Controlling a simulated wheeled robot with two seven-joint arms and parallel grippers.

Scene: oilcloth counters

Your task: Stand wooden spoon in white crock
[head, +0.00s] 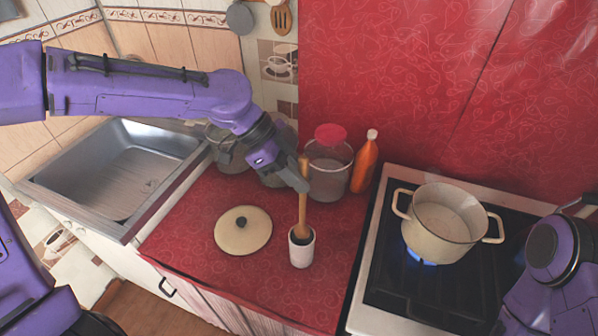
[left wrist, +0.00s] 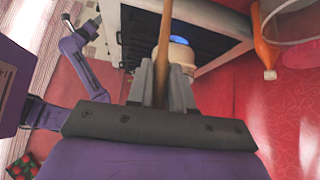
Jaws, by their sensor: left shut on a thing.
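The wooden spoon (head: 303,212) stands nearly upright, its handle up and its lower end inside the mouth of the white crock (head: 301,252). The crock stands upright on the red counter near its front edge. My left gripper (head: 302,183) is shut on the spoon's handle above the crock. In the left wrist view the spoon (left wrist: 164,55) runs up between the fingers of my left gripper (left wrist: 166,85). The spoon's bottom end is hidden inside the crock. My right arm shows at the right of the head view, but its gripper cannot be made out.
A round lid (head: 243,231) lies left of the crock. A jar with a red lid (head: 329,178) and an orange bottle (head: 365,163) stand behind. A cream pot (head: 443,222) sits over a blue flame on the stove (head: 395,309) at the right. A sink (head: 115,170) is at the left.

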